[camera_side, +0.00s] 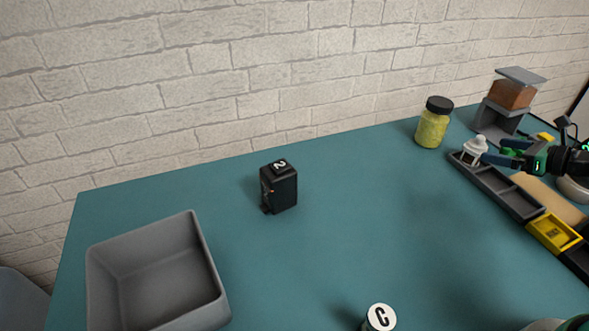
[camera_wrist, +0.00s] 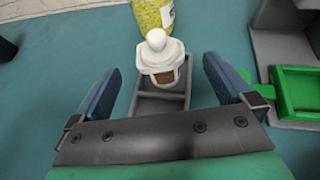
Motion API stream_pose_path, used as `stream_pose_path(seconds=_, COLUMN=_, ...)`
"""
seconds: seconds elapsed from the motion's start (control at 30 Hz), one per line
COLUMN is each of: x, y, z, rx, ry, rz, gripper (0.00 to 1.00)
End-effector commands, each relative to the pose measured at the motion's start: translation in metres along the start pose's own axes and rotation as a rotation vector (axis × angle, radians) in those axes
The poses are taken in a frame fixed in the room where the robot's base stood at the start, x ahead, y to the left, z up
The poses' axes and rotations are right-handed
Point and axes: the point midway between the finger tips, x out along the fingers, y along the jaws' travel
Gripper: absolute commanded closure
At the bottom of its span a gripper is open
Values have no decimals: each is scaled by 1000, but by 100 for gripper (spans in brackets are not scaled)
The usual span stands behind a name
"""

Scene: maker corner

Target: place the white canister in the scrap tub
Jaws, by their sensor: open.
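The white canister (camera_side: 474,148) stands at the far end of a dark compartment tray (camera_side: 511,191) on the right of the side view. In the wrist view the canister (camera_wrist: 161,58) has a rounded knob on top and a brown patch on its front. My gripper (camera_side: 507,153) is just right of the canister in the side view. In the wrist view its blue fingers (camera_wrist: 163,82) are open, one on each side, with the canister between or just beyond the tips; contact is not visible. A grey open tub (camera_side: 158,265), likely the scrap tub, stands at the front left, empty.
A yellow jar with a black lid (camera_side: 432,126) stands close behind the canister. A grey stand with a brown block (camera_side: 508,97) and a green tray (camera_wrist: 297,92) are nearby.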

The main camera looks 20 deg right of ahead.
Motion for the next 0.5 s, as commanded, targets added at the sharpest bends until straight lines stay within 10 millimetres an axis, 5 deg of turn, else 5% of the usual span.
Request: stream_pose_path(seconds=0.5, x=55, y=0, z=0, rx=-1, ry=0, rz=1, gripper=0)
